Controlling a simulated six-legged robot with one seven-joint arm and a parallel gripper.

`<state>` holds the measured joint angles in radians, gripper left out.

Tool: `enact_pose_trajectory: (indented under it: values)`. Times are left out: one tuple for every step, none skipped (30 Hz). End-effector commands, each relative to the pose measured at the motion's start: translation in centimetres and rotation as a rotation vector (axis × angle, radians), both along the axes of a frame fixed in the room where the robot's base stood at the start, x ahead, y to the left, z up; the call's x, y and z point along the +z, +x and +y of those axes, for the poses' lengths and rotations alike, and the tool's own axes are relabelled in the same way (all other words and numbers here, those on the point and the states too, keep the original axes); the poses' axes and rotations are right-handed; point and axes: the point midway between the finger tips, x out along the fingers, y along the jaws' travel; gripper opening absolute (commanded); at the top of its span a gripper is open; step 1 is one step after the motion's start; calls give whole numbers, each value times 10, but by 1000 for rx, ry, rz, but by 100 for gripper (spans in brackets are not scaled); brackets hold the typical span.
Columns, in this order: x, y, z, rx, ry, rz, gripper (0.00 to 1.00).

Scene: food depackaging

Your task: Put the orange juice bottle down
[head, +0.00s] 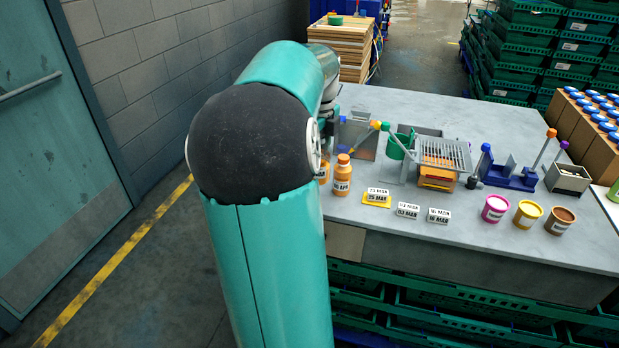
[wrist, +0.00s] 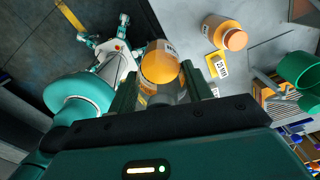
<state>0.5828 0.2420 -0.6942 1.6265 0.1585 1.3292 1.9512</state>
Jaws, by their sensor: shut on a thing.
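My gripper (wrist: 162,84) is shut on an orange-capped bottle (wrist: 160,66), seen from above between the two dark green fingers in the wrist view. In the head view my arm hides the gripper, and only a sliver of an orange bottle (head: 324,173) shows beside the arm, likely the held one. The frames do not show clearly whether its base touches the table. A second orange bottle (head: 342,176) with a white label stands upright on the grey table (head: 470,240), just right of that sliver. It also shows in the wrist view (wrist: 213,28), apart from the fingers.
Date cards, one on a yellow plate (head: 376,204), lie right of the standing bottle. Behind are a green cup (head: 399,146), a wire rack (head: 445,155) and a blue stand (head: 510,178). Pink (head: 495,208), yellow (head: 527,214) and brown (head: 559,221) tubs stand near the front edge.

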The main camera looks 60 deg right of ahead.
Motion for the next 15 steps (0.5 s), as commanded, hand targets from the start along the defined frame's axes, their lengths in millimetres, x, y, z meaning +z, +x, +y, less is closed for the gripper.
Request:
enact_pose_trajectory:
  values:
    - [-5,4,-6,0,1,4,17]
    - [-7,7,-10,0,0,3,17]
    - [-11,11,-16,1,2,5,17]
    - [-13,14,-21,1,1,5,17]
    - [-16,18,-26,1,0,4,17]
    - [-19,22,-33,2,1,5,17]
    - [-22,25,-37,2,0,4,17]
    - [-24,29,-42,2,0,4,17]
    - [-28,33,-49,2,0,4,17]
    - [-31,36,-53,3,0,4,17]
    - [-33,40,-58,4,0,3,17]
    - [-37,45,-65,4,-1,3,17]
    - [-39,48,-70,4,-1,3,17]
    - [-45,51,-74,5,0,4,17]
    - [-53,54,-78,5,2,3,17]
